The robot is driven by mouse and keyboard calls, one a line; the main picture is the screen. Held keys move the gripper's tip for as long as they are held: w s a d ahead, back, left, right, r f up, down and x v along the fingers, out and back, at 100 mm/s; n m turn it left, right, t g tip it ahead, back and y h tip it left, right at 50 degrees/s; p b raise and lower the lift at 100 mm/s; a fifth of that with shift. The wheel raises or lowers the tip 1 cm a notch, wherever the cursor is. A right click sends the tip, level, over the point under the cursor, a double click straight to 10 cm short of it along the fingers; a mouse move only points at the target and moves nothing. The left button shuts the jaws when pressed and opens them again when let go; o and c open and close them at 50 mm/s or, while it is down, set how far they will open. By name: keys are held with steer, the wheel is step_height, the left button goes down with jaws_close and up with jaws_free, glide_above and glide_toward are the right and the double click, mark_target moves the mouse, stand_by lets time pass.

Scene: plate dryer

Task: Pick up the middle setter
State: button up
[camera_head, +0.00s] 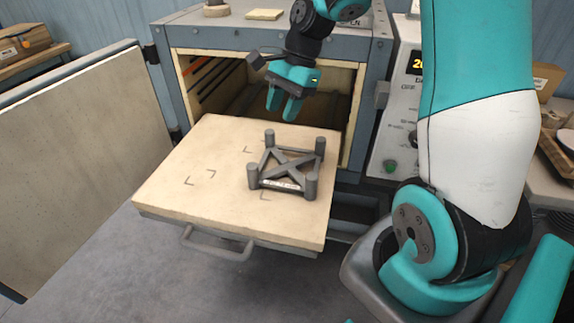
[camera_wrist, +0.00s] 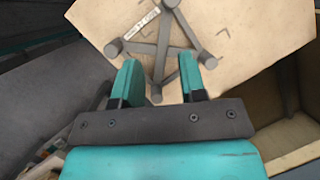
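The setter (camera_head: 285,168) is a dark grey square frame with crossed bars and a short post at each corner. It stands upright on the right part of the pulled-out cream shelf (camera_head: 185,165). It has a small white label on its front bar. My gripper (camera_head: 283,112) is above the back of the shelf, behind the setter and apart from it. Its teal fingers are spread with nothing between them. In the wrist view, the setter (camera_wrist: 163,45) lies ahead of the open gripper (camera_wrist: 158,78), and its posts and cross bars show there.
The dryer (camera_head: 270,38) stands open behind the shelf. Its door (camera_head: 80,155) is swung out at the left. A control panel (camera_head: 405,110) is at the right. Corner marks (camera_head: 200,177) show on bare shelf left of the setter. A handle (camera_head: 215,245) is on the shelf front.

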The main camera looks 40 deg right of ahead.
steer(key=w+d+f+m, duration=0.1)
steer(key=d+f+m, duration=0.3)
steer(key=d, duration=0.1)
glide_above(277, 170)
steer(key=d, duration=0.1)
steer(key=f, duration=0.9)
steer(key=shift+s+d, duration=0.15)
steer(key=shift+d, duration=0.05)
steer(key=shift+d+p+x, duration=0.15)
steer(key=shift+x, duration=0.85)
steer(key=shift+d+p+x, duration=0.1)
steer(key=shift+d+x, duration=0.05)
steer(key=shift+x, duration=0.85)
steer(key=shift+d+p+x, duration=0.15)
steer(key=shift+d+x, duration=0.05)
steer(key=shift+x, duration=0.8)
steer(key=shift+f, duration=0.2)
steer(key=shift+c, duration=0.2)
jaws_close()
